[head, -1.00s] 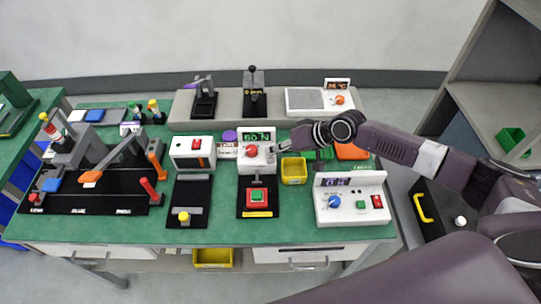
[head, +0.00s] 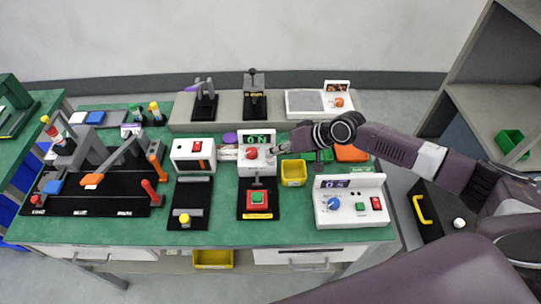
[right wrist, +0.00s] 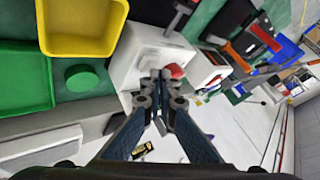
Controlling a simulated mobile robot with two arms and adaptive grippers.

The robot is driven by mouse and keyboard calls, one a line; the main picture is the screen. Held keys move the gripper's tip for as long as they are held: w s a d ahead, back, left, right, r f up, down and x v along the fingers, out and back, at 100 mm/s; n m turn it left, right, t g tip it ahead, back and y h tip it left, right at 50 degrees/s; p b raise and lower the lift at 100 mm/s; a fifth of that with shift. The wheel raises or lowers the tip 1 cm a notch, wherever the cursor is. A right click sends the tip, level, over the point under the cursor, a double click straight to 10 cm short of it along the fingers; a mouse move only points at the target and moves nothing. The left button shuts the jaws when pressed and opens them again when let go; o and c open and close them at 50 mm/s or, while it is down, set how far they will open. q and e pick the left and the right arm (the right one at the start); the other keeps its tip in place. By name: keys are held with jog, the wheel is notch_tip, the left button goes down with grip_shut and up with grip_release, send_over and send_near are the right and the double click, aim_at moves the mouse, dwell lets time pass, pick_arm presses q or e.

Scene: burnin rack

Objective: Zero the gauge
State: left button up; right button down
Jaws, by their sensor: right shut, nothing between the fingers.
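The gauge (head: 271,163) is a white box with a green-lit display (head: 257,139) and a red knob (head: 251,154) on its front, standing at the middle of the green bench. The display seems to read 0 N. My right gripper (head: 273,151) is at the right side of the gauge, close to the red knob. In the right wrist view its fingers (right wrist: 160,76) are shut with nothing between them, their tips beside the red knob (right wrist: 176,71). I cannot tell whether they touch it. My left gripper is out of view.
A yellow bin (head: 294,173) stands just right of the gauge. A white box with a blue knob (head: 334,203) is at the front right. A red block with a green button (head: 258,200) sits in front of the gauge. Lever fixtures fill the left side.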

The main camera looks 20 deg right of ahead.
aim_at(273, 159)
jog(key=shift+r, duration=0.4)
notch_tip(273, 159, up, 5)
jog(key=p, duration=0.5)
dwell(0.8)
